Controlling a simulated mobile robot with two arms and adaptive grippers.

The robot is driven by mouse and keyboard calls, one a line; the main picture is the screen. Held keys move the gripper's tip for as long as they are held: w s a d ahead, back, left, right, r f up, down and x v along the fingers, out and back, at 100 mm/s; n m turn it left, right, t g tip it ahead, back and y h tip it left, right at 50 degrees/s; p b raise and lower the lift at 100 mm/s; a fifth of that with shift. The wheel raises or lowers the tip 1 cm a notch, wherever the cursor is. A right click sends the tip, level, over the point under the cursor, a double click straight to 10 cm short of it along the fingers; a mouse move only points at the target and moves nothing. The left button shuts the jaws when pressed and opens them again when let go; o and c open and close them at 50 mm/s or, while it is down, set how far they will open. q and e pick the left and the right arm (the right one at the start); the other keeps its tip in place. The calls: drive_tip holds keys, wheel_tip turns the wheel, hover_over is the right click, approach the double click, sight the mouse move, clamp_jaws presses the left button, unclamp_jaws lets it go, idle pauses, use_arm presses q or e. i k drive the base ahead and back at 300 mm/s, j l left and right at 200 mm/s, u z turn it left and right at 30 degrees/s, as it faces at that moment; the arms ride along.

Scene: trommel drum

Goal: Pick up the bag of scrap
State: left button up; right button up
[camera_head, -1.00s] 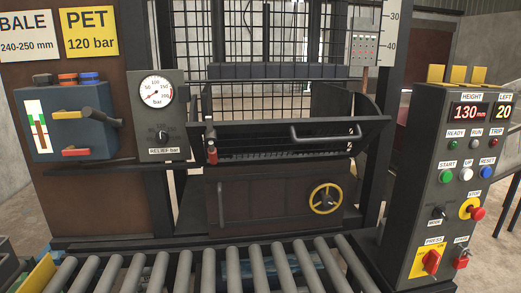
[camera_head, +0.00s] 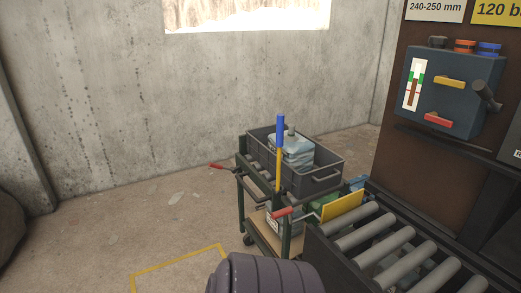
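A pale blue, translucent bundle with a narrow knotted-looking top (camera_head: 294,150) sits in a dark grey crate (camera_head: 318,183) on a green-framed cart. It looks like a bag, but its contents are too small to make out. The crate walls hide its lower part. Neither of my grippers is in view.
The cart (camera_head: 241,204) has red-ended handles and an upright blue-and-yellow tool (camera_head: 280,145) at its front. A roller conveyor (camera_head: 385,243) is close on its right. A brown rounded object (camera_head: 10,222) is at the left edge. The floor between is mostly clear, with yellow lines.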

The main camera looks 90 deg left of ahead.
sight(297, 151)
drive_tip(key=u, duration=2.55)
drive_tip(key=i+j, duration=0.15)
drive_tip(key=j, duration=0.15)
drive_tip(key=i+j+z, duration=0.15)
drive_tip(key=i+j, duration=0.2)
drive_tip(key=j, duration=0.3)
